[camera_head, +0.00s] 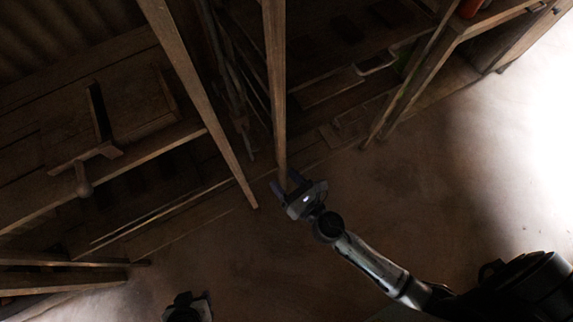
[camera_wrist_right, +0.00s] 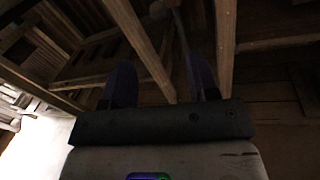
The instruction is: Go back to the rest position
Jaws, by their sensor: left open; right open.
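My right gripper (camera_head: 285,184) is in the middle of the head view, at the end of my arm that reaches in from the lower right. It is open, close to the lower end of a wooden post (camera_head: 276,90); I cannot tell whether they touch. In the right wrist view its two dark fingers (camera_wrist_right: 160,82) stand wide apart with nothing held between them. My left gripper (camera_head: 188,302) shows only partly at the bottom edge of the head view, left of centre, over the floor. No object is seen in it.
A wooden workbench (camera_head: 40,205) with a wooden vise-like fitting (camera_head: 84,172) stands at the left. A slanting wooden post (camera_head: 195,90) and shelving with a metal handle (camera_head: 376,63) stand behind. A red object (camera_head: 469,8) sits at the top right. The floor (camera_head: 420,190) at right is clear.

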